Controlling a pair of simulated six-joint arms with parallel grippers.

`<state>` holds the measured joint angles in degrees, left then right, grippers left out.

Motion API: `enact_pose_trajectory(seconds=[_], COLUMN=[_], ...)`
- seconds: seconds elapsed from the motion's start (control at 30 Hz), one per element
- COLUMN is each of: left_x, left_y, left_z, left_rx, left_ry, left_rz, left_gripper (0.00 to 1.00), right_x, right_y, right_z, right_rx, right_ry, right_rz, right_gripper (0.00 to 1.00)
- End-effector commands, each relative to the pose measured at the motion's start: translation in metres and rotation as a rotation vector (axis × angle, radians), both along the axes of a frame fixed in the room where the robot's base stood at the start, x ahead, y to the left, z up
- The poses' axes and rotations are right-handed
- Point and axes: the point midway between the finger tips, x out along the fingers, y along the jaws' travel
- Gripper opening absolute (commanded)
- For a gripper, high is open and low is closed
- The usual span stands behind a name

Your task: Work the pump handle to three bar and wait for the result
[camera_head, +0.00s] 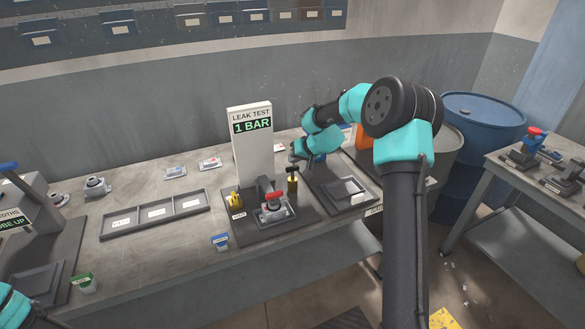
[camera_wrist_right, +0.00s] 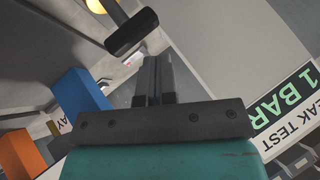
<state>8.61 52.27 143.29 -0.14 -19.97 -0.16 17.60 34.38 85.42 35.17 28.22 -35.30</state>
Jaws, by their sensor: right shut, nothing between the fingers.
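The leak test station has a pale upright panel (camera_head: 252,150) whose display reads "1 BAR". The panel also shows at the right of the right wrist view (camera_wrist_right: 285,105). A casting with a red clamp (camera_head: 270,205) sits on the station's dark base. A pump with a yellow body (camera_head: 292,184) stands right of the panel. Its black crossbar handle (camera_wrist_right: 132,32) shows in the right wrist view. My right gripper (camera_head: 295,160) is shut and empty; its fingertips (camera_wrist_right: 156,62) are close to the handle, contact unclear. Only a teal piece of my left arm shows at bottom left.
A divided grey tray (camera_head: 155,213) lies left of the station. A yellow part (camera_head: 235,200) stands beside the panel, and a blue tag holder (camera_head: 220,241) stands at the front edge. A dark fixture (camera_head: 345,190) sits to the right. A blue drum (camera_head: 485,115) stands beyond the table.

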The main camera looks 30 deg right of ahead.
Motion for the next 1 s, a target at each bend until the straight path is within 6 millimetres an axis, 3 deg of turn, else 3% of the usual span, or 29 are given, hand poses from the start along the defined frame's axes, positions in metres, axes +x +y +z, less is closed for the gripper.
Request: enact_pose_trajectory(seconds=[1.0], left_x=[0.0000], left_y=[0.0000], left_z=[0.0000], left_rx=[0.000], left_ry=[0.000], left_rz=[0.000], left_gripper=[0.43], right_x=[-0.0001], right_y=[-0.0001], right_z=[-0.0086], right_rx=[0.000], right_ry=[0.000], right_rz=[0.000], right_gripper=[0.00])
